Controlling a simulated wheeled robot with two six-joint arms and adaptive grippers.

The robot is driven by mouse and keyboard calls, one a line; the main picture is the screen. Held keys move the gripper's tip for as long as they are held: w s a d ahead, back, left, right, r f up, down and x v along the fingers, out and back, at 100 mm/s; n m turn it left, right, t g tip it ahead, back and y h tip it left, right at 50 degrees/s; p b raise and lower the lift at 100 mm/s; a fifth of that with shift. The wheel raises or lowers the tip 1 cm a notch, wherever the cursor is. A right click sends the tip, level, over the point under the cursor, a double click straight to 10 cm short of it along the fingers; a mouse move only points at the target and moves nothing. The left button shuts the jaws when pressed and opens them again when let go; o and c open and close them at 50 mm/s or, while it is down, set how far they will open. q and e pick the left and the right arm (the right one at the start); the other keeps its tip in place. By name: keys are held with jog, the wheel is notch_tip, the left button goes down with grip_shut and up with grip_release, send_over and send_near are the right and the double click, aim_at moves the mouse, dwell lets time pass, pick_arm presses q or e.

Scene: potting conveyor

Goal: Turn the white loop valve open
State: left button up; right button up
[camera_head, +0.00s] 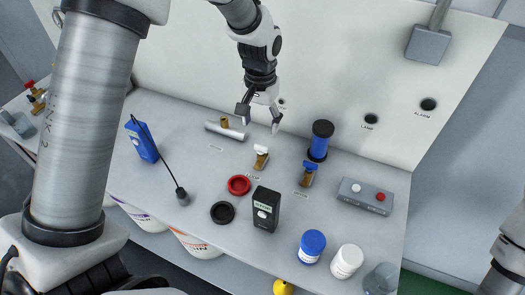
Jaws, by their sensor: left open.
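The white loop valve (261,157) stands on the grey bench near the middle, a small brass body with a white top. My left gripper (258,121) is open and empty, pointing down above and behind the valve in the picture. A second valve with a blue handle (309,172) stands to the right. My right gripper is not in view; only part of my right arm shows at the right edge.
A button box (365,196) is at right. A white panel (345,60) rises behind the bench.

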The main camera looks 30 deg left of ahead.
aim_at(261, 146)
pick_arm(q)
jog(key=shift+w+f, duration=0.1)
jog(key=shift+f, duration=0.6)
notch_tip(261, 146, down, 7)
jog(key=shift+f, duration=0.2)
jog(key=c, duration=1.1)
